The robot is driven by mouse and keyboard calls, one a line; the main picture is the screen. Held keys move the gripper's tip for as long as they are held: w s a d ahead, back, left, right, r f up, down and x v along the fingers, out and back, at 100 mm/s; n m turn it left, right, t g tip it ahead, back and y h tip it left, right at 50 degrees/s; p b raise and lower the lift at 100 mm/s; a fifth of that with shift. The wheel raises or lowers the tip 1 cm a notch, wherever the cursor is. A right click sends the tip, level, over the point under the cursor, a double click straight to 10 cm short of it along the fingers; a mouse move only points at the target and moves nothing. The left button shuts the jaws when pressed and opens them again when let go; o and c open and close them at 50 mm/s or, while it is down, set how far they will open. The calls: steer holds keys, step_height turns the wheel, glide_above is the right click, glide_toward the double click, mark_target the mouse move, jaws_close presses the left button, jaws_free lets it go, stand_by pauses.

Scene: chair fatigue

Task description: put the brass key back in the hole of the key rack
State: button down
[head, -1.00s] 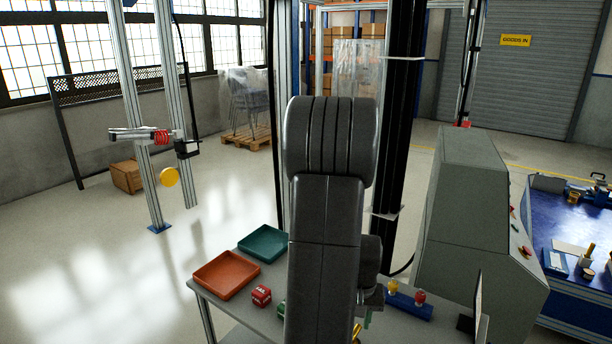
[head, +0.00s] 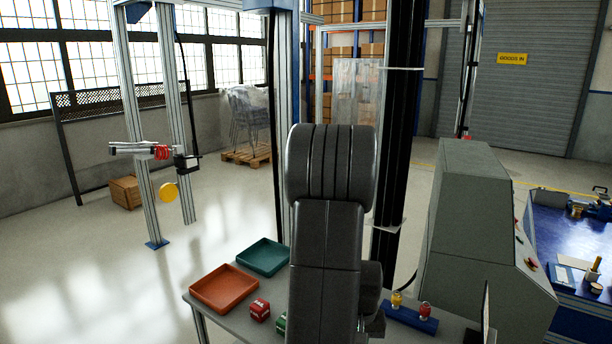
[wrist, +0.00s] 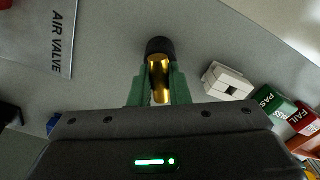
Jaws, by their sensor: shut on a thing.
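In the wrist view my gripper (wrist: 159,72) has green fingers closed on the brass key (wrist: 160,84), a shiny gold piece between them. A round black part (wrist: 160,47) shows at its far end; I cannot tell whether it belongs to the key. In the head view my arm hides the gripper and key. A blue rack (head: 425,325), apparently the key rack, lies on the grey table right of my arm. It bears a yellow-topped piece (head: 397,299) and a red-topped piece (head: 425,309). Its empty hole cannot be made out.
An orange tray (head: 225,290) and a green tray (head: 264,257) sit at the table's left. A red block (head: 260,310) is in front of them. The wrist view shows a white block (wrist: 227,81), a green PASS block (wrist: 271,102) and an AIR VALVE plate (wrist: 45,35).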

steer(key=shift+r, duration=0.1)
steer(key=shift+r+p, duration=1.5)
steer(key=shift+r, duration=0.55)
steer(key=shift+r+p, duration=1.45)
steer(key=shift+r, duration=0.55)
